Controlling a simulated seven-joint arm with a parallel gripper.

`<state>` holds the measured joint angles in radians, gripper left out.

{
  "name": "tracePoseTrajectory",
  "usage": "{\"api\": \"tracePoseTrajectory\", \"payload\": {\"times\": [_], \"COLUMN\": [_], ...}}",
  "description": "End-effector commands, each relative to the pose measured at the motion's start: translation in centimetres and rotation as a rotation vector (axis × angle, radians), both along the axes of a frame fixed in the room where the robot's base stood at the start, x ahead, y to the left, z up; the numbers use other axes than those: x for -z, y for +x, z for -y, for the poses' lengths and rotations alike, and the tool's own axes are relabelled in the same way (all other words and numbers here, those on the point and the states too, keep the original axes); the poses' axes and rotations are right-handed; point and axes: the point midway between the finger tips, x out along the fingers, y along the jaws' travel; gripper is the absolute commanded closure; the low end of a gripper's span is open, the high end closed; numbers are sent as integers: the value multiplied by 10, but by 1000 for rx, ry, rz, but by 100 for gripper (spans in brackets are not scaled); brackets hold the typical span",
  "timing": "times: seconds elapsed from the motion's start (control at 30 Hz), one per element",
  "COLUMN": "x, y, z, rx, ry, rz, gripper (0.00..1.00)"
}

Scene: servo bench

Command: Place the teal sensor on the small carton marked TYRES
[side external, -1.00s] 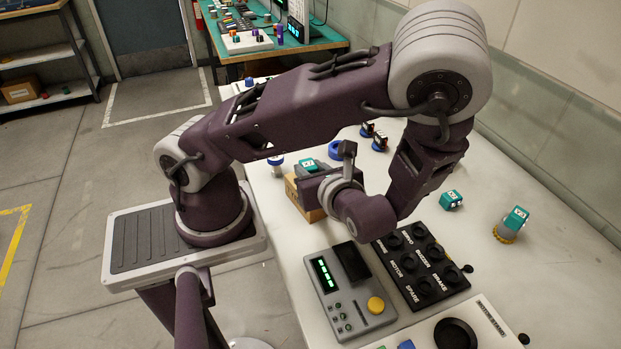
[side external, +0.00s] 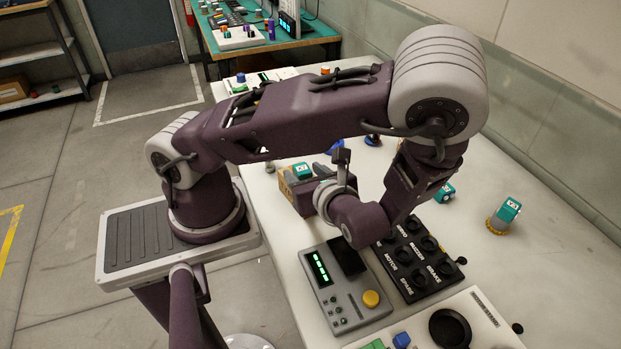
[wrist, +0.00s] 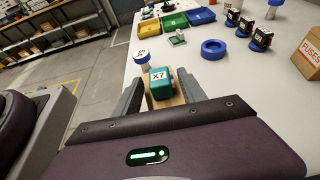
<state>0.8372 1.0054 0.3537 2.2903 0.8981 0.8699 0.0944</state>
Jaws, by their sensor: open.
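The teal sensor (wrist: 159,83), a small block with a white label reading X7, sits between my fingers in the wrist view. It appears to rest on top of a brown carton (wrist: 153,103). My gripper (wrist: 160,84) is open, one finger on each side of the sensor. In the side view my gripper (side external: 308,187) is down at the carton (side external: 285,193), with the teal sensor (side external: 301,170) showing above the fingers. The fingers and hand hide most of the carton, and its marking is not readable.
Two other teal blocks (side external: 444,193) (side external: 508,209) stand to the right, one on a yellow round base. A FUSES carton (wrist: 311,50), a blue ring (wrist: 214,48) and coloured bins (wrist: 174,25) lie beyond. A control box (side external: 345,287) and black labelled panel (side external: 418,257) stand nearer.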

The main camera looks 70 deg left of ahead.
Motion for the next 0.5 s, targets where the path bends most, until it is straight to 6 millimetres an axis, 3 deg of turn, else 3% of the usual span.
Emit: {"api": "tracePoseTrajectory", "payload": {"times": [0.3, 0.5], "x": [-31, -42], "y": [1, 0], "z": [78, 103], "rx": [5, -1], "ry": [-7, -6], "rz": [2, 1], "gripper": [52, 52]}}
